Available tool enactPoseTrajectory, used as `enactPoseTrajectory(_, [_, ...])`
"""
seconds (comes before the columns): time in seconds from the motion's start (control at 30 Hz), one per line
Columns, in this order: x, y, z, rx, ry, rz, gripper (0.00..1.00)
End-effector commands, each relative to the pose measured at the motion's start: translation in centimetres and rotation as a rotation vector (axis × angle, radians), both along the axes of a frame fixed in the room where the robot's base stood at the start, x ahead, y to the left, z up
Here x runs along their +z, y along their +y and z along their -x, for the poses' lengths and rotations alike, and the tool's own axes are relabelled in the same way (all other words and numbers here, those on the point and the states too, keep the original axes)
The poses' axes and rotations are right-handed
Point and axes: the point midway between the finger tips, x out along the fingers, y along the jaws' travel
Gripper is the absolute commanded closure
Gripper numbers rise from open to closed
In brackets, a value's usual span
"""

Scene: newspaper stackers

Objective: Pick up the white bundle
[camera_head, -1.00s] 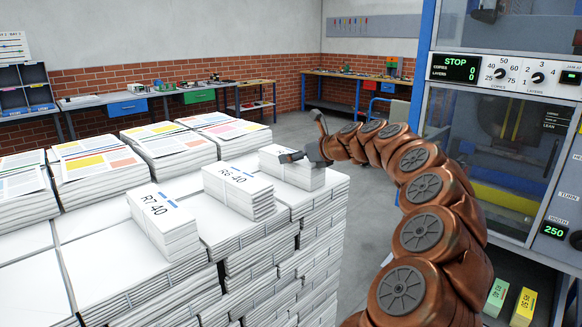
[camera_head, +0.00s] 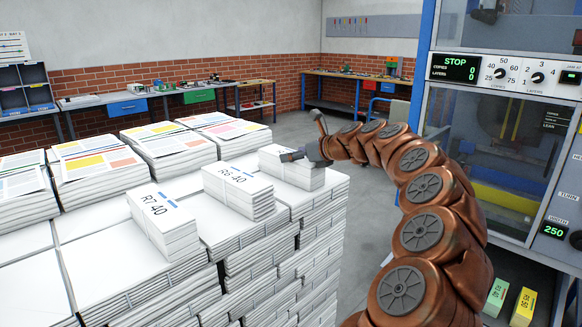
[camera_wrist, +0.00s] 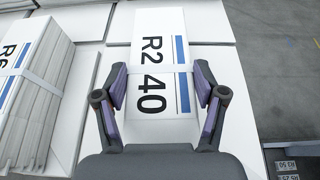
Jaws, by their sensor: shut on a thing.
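The white bundle under my gripper (camera_wrist: 158,92) bears "R2 40" and a blue stripe; this white bundle (camera_wrist: 158,30) fills the middle of the wrist view. In the head view the same bundle (camera_head: 284,165) lies on the right end of the big paper stack, partly hidden by my gripper (camera_head: 300,155). My fingers stand on either side of the bundle and are shut on it. It appears to rest on the stack still.
White bundle "R6 40" (camera_head: 238,190) lies just left, and "R7 40" (camera_head: 163,220) farther left. Printed stacks (camera_head: 168,145) stand behind. A machine (camera_head: 500,130) stands at right, with a green bundle (camera_head: 496,297) and a yellow bundle (camera_head: 523,307) low beside it.

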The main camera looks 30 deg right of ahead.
Motion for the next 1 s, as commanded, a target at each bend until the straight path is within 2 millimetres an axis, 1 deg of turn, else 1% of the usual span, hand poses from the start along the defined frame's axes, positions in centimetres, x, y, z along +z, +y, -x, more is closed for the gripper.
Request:
enactPoseTrajectory(0.23, [0.3,0.0,0.0,-0.001,-0.002,0.0,0.99])
enactPoseTrajectory(0.37, [1.2,-0.1,0.0,-0.002,-0.002,0.0,0.99])
enactPoseTrajectory(0.8, [7.6,-0.2,0.0,-0.004,-0.006,0.002,0.99])
enactPoseTrajectory(1.0, [9.3,-0.1,0.0,-0.003,-0.005,0.001,0.99])
